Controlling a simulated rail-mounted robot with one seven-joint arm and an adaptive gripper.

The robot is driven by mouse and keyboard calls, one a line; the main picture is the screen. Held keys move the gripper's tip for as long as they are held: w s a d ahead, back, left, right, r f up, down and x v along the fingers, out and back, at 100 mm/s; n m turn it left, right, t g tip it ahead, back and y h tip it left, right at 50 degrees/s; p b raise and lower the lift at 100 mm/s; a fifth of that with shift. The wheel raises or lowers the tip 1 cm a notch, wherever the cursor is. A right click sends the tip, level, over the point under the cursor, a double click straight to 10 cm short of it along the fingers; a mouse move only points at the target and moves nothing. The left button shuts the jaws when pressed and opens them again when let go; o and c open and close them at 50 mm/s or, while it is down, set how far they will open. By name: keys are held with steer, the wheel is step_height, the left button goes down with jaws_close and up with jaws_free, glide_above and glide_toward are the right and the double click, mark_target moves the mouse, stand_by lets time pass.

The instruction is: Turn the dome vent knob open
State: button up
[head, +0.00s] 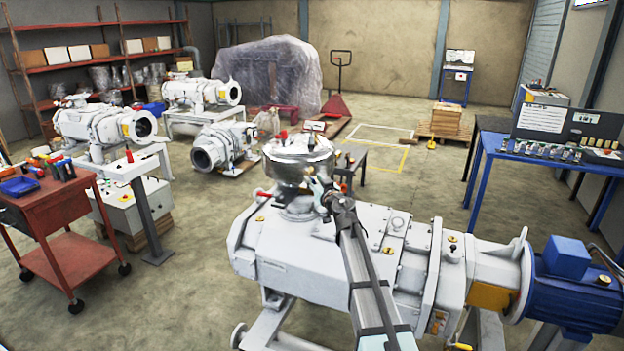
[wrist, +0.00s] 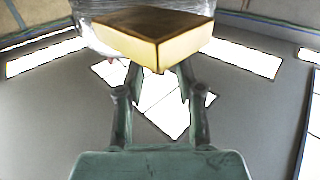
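A shiny steel dome (head: 298,163) stands on top of the large white pump (head: 300,245) in the head view. My gripper (head: 322,188) is at the dome's right front side, small and dark there. In the wrist view, my gripper (wrist: 160,70) has two green-grey fingers reaching up toward a brass-coloured block (wrist: 150,35). The block hides the fingertips, so I cannot tell whether they touch it or how wide they are.
A blue motor (head: 572,285) is at the pump's right end. A red tool cart (head: 50,215) stands at left, and a blue workbench (head: 545,160) at right. Other white pumps (head: 100,125) stand behind. The floor behind the dome has a yellow-marked area (head: 385,147).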

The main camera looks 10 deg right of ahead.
steer(key=shift+x, duration=1.25)
jaws_close()
